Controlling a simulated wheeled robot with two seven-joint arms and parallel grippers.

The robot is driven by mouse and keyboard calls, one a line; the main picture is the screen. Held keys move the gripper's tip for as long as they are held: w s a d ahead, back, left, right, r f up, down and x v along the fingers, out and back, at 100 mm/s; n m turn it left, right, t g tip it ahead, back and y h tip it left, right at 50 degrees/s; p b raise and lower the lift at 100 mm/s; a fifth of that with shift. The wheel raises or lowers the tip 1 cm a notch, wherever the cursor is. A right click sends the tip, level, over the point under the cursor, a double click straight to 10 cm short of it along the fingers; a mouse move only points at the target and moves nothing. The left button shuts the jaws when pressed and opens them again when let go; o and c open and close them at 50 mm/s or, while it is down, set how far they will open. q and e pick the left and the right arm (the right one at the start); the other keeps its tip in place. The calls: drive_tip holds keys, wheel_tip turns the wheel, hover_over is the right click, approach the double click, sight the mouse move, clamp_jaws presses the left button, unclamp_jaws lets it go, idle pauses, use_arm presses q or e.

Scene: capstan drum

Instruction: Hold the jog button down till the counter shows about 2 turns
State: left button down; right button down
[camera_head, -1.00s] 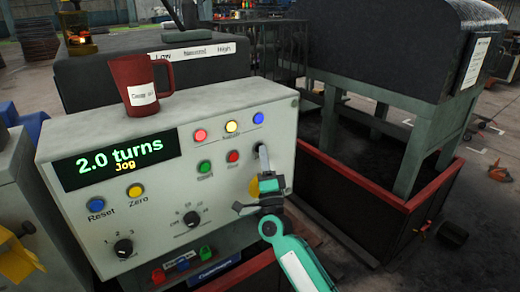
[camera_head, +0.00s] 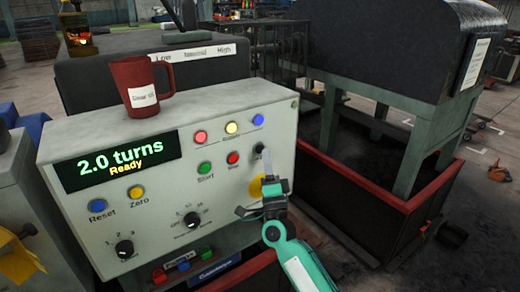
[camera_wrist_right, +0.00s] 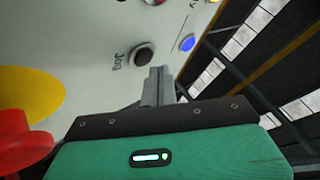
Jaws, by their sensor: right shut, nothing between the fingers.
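The counter display (camera_head: 119,163) on the pale control box reads "2.0 turns" with "Ready" below it. The black jog button (camera_head: 258,148) is on the right part of the panel; in the right wrist view it shows as a dark round button (camera_wrist_right: 145,55) beside the label "Jog". My right gripper (camera_head: 264,156) is shut and empty, its fingertips just in front of and below the button. In the right wrist view the fingertips (camera_wrist_right: 157,74) look apart from the button. My left gripper is not in view.
A yellow disc (camera_wrist_right: 32,92) with a red mushroom knob (camera_wrist_right: 25,140) is close beside my right gripper. A blue button (camera_wrist_right: 187,43) is near the jog button. A red mug (camera_head: 145,87) stands on top of the box.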

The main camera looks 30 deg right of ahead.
drive_tip(key=shift+s, duration=0.1)
drive_tip(key=shift+h, duration=0.3)
drive_tip(key=s, duration=0.2)
drive_tip(key=s+p, duration=0.1)
drive_tip(key=s, duration=0.1)
drive_tip(key=shift+s+d, duration=0.2)
drive_tip(key=shift+s, duration=0.2)
idle(0.6)
